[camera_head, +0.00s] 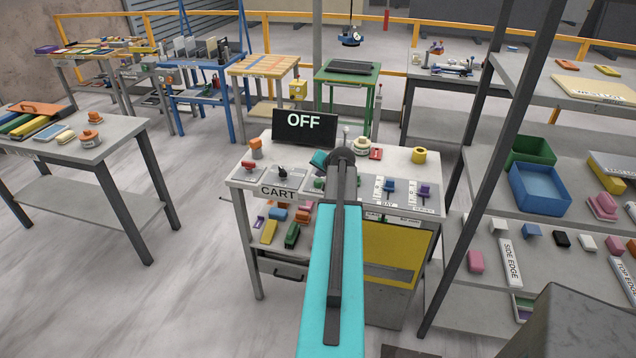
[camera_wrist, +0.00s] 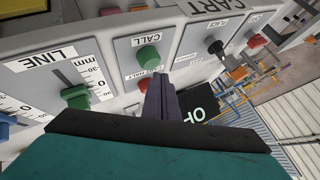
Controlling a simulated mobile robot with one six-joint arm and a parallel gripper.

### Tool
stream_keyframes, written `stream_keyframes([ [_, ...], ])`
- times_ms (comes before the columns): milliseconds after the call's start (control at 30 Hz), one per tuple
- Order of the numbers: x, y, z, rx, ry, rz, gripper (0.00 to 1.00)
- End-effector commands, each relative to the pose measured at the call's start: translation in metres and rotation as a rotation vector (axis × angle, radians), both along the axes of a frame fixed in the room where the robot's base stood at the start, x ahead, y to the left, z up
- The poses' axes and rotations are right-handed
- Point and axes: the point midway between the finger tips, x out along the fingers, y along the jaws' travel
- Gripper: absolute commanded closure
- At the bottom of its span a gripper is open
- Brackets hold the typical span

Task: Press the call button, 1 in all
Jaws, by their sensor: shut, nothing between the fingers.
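The call button is a green round cap (camera_wrist: 149,57) on a grey panel labelled CALL in the wrist view. In the head view its green cap (camera_head: 318,183) shows just left of my arm. My gripper (camera_wrist: 158,78) is shut and empty, its dark fingers pointing at the panel. I see no contact with the green cap; the exact gap cannot be told. In the head view my arm hides the fingertips.
A red button (camera_wrist: 142,84) sits close beside the fingers. A dark display (camera_head: 305,126) reading OFF stands at the back of the console. A shelf rack (camera_head: 520,215) stands at the right.

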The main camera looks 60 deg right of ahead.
Motion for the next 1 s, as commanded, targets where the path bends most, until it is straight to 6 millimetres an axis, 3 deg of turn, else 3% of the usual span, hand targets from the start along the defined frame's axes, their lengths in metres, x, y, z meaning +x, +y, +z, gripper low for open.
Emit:
stream_keyframes([
  [1000, 0.0029, 0.0003, -0.0083, 0.000, 0.000, 0.000, 1.00],
])
